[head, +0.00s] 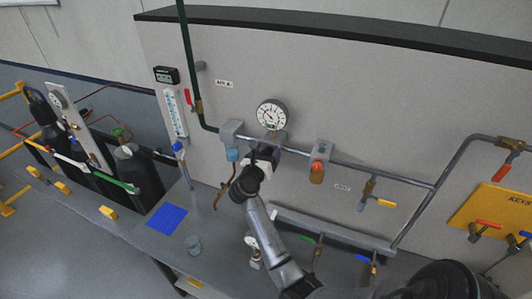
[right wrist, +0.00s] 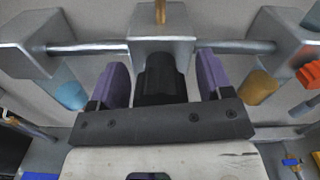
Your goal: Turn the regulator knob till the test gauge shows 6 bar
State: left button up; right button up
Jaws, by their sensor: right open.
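The test gauge (head: 271,114) is a round white dial on top of the regulator block on the wall pipe. Its needle and figures are too small to read surely. The regulator knob (right wrist: 161,80) is black and ribbed and hangs under the grey regulator block (right wrist: 160,46) in the right wrist view. My right gripper (head: 264,154) is at the knob and mostly hides it in the head view. In the right wrist view its purple fingers (right wrist: 161,85) stand open on either side of the knob, with a gap at each side. My left gripper is not in view.
A blue bowl (head: 232,155) hangs left of the regulator and an orange bowl (head: 317,172) right of it. A yellow-handled valve (head: 386,203) is further right. The grey bench (head: 215,222) below bears a blue sheet (head: 166,217) and a small cup (head: 193,245).

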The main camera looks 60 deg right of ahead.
jog(key=shift+c, duration=0.3)
jog(key=c, duration=0.9)
jog(key=shift+o, duration=0.2)
jog(key=shift+f+b, duration=0.15)
jog(key=shift+b, duration=0.4)
jog(key=m+b, duration=0.2)
jog(key=b, duration=0.2)
jog(key=m+b, duration=0.3)
jog(key=b, duration=0.2)
jog(key=m+b, duration=0.2)
jog(key=b, duration=0.2)
jog(key=shift+s+f+m+b, duration=0.15)
jog(key=shift+f+m+b, duration=0.2)
jog(key=shift+m+b, duration=0.05)
jog(key=m+b, duration=0.7)
jog(key=b, duration=0.7)
jog(key=shift+s+r+m+b, duration=0.1)
jog(key=shift+m+b, duration=0.3)
jog(key=shift+r+m+b, duration=0.25)
jog(key=shift+m+b, duration=0.45)
jog(key=shift+b, duration=0.3)
jog(key=o, duration=0.9)
